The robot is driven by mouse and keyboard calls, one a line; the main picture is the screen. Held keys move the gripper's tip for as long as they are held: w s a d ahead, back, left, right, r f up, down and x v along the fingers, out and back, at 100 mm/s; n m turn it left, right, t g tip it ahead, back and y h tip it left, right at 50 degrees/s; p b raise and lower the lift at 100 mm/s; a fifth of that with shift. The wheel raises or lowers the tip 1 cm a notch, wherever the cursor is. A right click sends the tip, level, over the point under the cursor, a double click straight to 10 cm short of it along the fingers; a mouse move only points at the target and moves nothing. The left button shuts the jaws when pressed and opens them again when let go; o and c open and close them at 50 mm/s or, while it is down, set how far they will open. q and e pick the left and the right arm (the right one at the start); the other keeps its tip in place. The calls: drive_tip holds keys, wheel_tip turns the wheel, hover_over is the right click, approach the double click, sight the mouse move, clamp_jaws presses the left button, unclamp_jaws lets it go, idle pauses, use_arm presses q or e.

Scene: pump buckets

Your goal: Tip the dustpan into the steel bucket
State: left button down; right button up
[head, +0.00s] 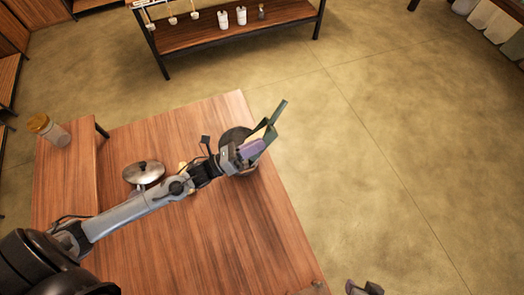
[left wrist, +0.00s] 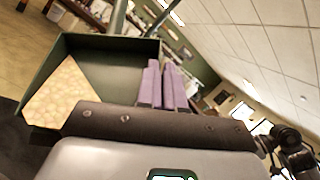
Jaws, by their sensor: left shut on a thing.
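A dark green dustpan (head: 270,130) is held in the air over the far right part of the table. My left gripper (head: 247,151), with purple fingers, is shut on it. The dustpan is steeply tilted in the head view. In the left wrist view, a yellow, grainy-patterned load (left wrist: 62,92) lies in the dustpan (left wrist: 105,65) towards its left side. A dark round opening (head: 235,137), likely the steel bucket's, shows just behind and below my left gripper, which hides most of it. My right gripper (head: 365,288) is only partly seen at the bottom edge; its jaws are unclear.
A shiny lidded metal vessel (head: 143,173) stands on the wooden table (head: 200,240), left of the gripper. A jar with a tan lid (head: 48,130) stands on the raised left part. A low shelf (head: 225,32) with white bottles is beyond. The table's front middle is clear.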

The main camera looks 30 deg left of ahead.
use_arm(q)
drive_tip(key=s+a+n+t+y+b, duration=0.1)
drive_tip(key=a+n+t+y+b, duration=0.2)
drive_tip(key=a+n+t+y, duration=0.2)
drive_tip(key=a+n+t+y+b, duration=0.4)
drive_tip(key=a+n+y, duration=0.3)
drive_tip(key=n, duration=1.1)
drive_tip(key=shift+s+a+f+t+y, duration=0.25)
drive_tip(key=shift+s+a+t+y, duration=0.25)
drive_tip(key=shift+y, duration=1.6)
drive_tip(key=shift+w, duration=0.1)
drive_tip(key=shift+d+h, duration=0.15)
drive_tip(key=shift+h, duration=0.15)
